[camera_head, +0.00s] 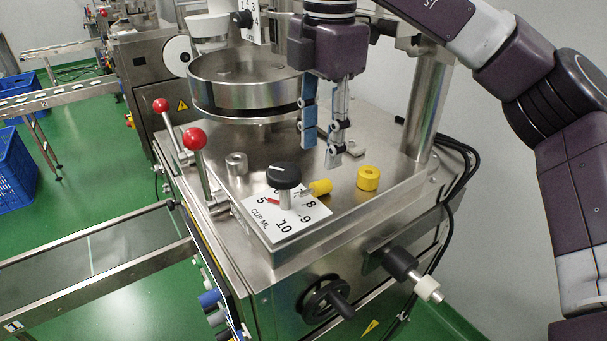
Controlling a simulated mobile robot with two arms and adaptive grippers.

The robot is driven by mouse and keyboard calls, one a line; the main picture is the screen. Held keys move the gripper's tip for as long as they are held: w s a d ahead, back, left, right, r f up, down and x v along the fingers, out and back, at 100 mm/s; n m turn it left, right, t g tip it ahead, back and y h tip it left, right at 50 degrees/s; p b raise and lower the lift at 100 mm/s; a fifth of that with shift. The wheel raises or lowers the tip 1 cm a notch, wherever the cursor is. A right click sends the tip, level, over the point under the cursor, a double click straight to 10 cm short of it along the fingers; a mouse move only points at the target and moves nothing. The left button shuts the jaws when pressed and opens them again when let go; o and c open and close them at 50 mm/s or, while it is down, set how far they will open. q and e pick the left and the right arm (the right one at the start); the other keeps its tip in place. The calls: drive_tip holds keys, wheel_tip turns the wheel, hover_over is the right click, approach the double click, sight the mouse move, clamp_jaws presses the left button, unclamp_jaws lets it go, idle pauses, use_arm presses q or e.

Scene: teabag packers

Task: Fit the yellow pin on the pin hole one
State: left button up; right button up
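A yellow pin (319,187) lies at the right edge of the white numbered plate (262,222), by the black knob (283,176), its thin grey end toward the knob. A short yellow cylinder (368,179) with a hole in its top stands to the right on the steel machine top. My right gripper (322,156) points down above the machine top, behind and above the yellow pin. Its fingers are apart with nothing between them. I cannot tell which spot is pin hole one. My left gripper is out of view.
Two red-knobbed levers (195,139) and a small steel cylinder (236,164) stand on the left of the machine top. A round steel pan (245,98) stands behind. A steel post (425,110) rises at the back right. The front right of the top is clear.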

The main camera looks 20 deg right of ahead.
sight(323, 181)
drive_tip(key=shift+f, duration=0.35)
drive_tip(key=shift+s+d+f, duration=0.2)
drive_tip(key=shift+s+f, duration=0.1)
drive_tip(key=shift+f, duration=0.25)
drive_tip(key=shift+s+d+f, duration=0.15)
drive_tip(key=shift+s+f, duration=0.1)
drive_tip(key=shift+f, duration=0.3)
drive_tip(key=f, duration=0.2)
drive_tip(key=w+f+p, duration=0.1)
drive_tip(key=shift+f, duration=0.6)
drive_tip(key=shift+s+f, duration=0.1)
drive_tip(key=shift+c, duration=0.3)
drive_tip(key=c, duration=0.7)
clamp_jaws()
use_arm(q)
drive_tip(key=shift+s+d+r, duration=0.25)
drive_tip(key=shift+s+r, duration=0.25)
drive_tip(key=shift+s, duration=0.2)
